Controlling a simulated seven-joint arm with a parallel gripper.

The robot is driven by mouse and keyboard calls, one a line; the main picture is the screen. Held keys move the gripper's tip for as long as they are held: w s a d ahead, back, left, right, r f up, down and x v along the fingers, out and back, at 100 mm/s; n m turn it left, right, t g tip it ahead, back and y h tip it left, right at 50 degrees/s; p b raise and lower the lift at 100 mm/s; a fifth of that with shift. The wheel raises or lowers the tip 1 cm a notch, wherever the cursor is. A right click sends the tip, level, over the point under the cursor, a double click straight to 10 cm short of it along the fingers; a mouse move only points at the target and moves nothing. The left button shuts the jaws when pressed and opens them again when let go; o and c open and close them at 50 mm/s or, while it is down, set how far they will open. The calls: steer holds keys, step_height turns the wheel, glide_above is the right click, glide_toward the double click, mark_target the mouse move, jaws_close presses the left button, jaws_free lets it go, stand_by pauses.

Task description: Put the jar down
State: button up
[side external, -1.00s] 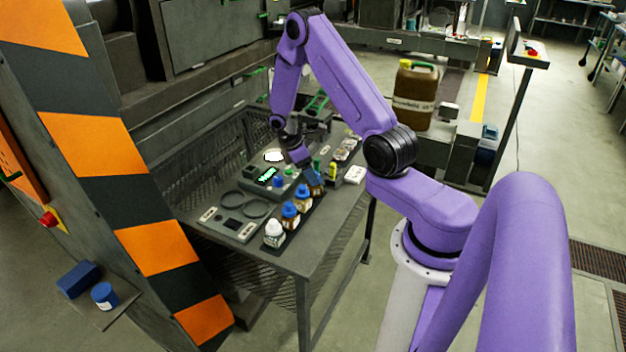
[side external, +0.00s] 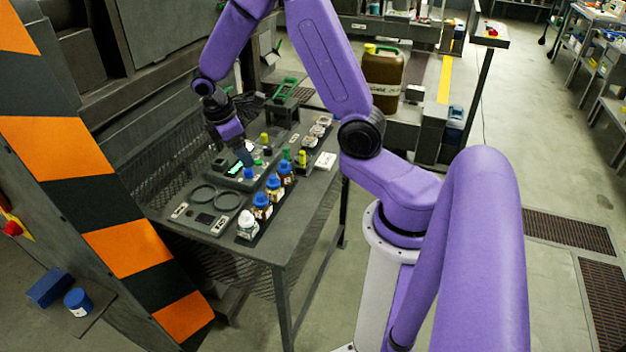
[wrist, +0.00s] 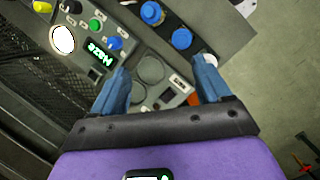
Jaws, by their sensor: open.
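Several small jars stand upright in a row along the front edge of the bench. One brown jar with a blue cap (side external: 285,170) stands at the far end of the row, next to two similar brown jars (side external: 273,188) (side external: 262,206). A white jar (side external: 247,226) stands at the near end. My gripper (side external: 246,160) is above the bench, left of the jars and apart from them. In the wrist view my gripper (wrist: 160,68) is open, with nothing between its blue fingers. Two blue caps (wrist: 152,13) (wrist: 182,38) show there, and the right finger partly hides a white cap.
A device with a lit green display (side external: 235,168) lies below my gripper. A panel with two dark rings (side external: 203,194) lies nearer. A white box (side external: 325,160) and small round items (side external: 318,130) lie to the right. A brown canister (side external: 383,80) stands behind.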

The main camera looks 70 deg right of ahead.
steer(key=s+a+r+n+t+y, duration=0.1)
steer(key=s+a+r, duration=0.2)
steer(key=s+a, duration=0.3)
steer(key=s+a+r+t+y, duration=0.1)
steer(key=s+a+r, duration=0.2)
steer(key=s+a, duration=0.25)
steer(key=s+a+r+n+y, duration=0.1)
steer(key=s+a+r, duration=0.1)
steer(key=s, duration=1.1)
steer(key=shift+s+a+n+g+y, duration=0.3)
steer(key=shift+s+a+n, duration=0.1)
steer(key=shift+a, duration=0.3)
steer(key=shift+w+r, duration=0.1)
